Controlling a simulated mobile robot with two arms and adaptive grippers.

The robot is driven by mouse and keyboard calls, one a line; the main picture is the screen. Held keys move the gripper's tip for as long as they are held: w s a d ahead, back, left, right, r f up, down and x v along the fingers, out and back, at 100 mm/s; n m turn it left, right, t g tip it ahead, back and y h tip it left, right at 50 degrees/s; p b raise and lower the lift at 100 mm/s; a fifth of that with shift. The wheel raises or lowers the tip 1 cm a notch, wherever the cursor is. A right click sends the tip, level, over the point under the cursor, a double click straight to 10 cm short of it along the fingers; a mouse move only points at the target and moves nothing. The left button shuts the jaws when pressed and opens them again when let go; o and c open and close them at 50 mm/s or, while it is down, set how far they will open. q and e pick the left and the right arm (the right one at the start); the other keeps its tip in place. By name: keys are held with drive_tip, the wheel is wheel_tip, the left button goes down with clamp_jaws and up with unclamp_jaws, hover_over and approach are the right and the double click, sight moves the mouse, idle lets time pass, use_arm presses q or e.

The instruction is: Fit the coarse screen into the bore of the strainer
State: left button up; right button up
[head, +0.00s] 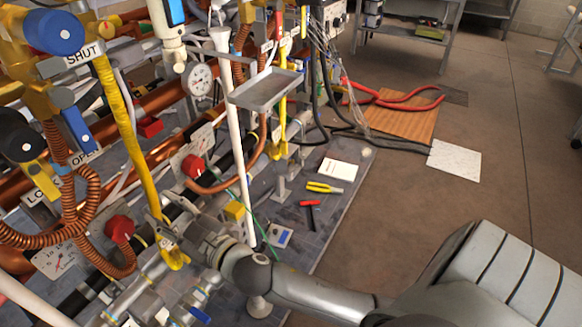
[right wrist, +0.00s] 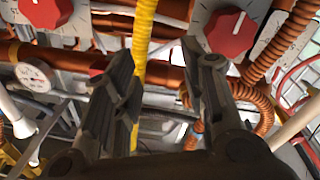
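My right arm reaches in from the lower right of the head view. Its gripper (head: 188,236) is low among the pipes, close to the lower end of a yellow pipe (head: 118,105). In the right wrist view the two fingers of the right gripper (right wrist: 165,85) stand wide apart with nothing held between them. The yellow pipe (right wrist: 145,40) runs behind that gap. I cannot pick out the coarse screen, the strainer or its bore with certainty among the crowded pipework. My left gripper is not in view.
Red knobs (head: 193,166) on dial plates, a white pipe (head: 236,140) and coiled copper tubes (head: 85,205) crowd the gripper. A grey tray (head: 266,89) stands above. Yellow-handled pliers (head: 322,187) and a red-handled tool (head: 310,204) lie on the grey bench. Open floor lies right.

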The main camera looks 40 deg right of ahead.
drive_tip(key=s+d+f+m+g+h, duration=0.45)
drive_tip(key=d+f, duration=0.25)
drive_tip(key=f, duration=0.2)
drive_tip(key=s+d+f+g, duration=0.1)
drive_tip(key=s+f+g, duration=0.4)
drive_tip(key=s, duration=0.6)
drive_tip(key=s+d+f+g, duration=0.2)
drive_tip(key=s+f+g, duration=0.3)
drive_tip(key=s+f, duration=0.4)
drive_tip(key=shift+s+f+m, duration=0.15)
drive_tip(key=shift+s+m, duration=0.2)
drive_tip(key=shift+s, duration=0.55)
